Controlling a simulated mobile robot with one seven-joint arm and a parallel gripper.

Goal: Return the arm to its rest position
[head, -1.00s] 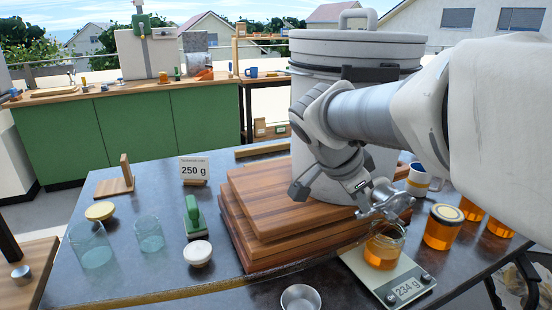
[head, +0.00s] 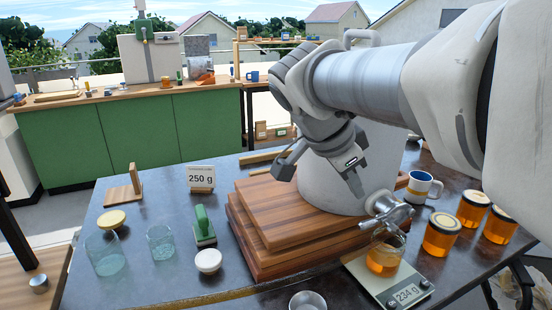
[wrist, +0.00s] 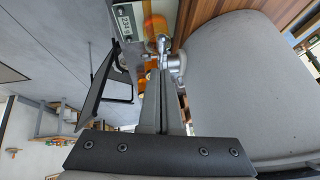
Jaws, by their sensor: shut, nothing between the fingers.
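My gripper (head: 356,186) is shut and empty, pointing down in front of the honey tank (head: 325,190). It is above and left of the metal honey gate (head: 388,210), apparently apart from it. In the wrist view the two fingers (wrist: 163,80) lie together, with the gate (wrist: 172,62) just past their tips. My arm stretches in from the right and hides most of the tank's upper part. A glass jar with amber honey (head: 383,258) stands under the gate on the scale (head: 396,290), which reads 234 g.
The tank stands on stacked wooden boards (head: 290,215). Filled jars (head: 440,234) and a mug (head: 420,187) stand at right. Empty glasses (head: 104,254), a green-handled tool (head: 203,225) and a 250 g sign (head: 201,177) stand at left. A metal bowl (head: 307,301) sits at the front edge.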

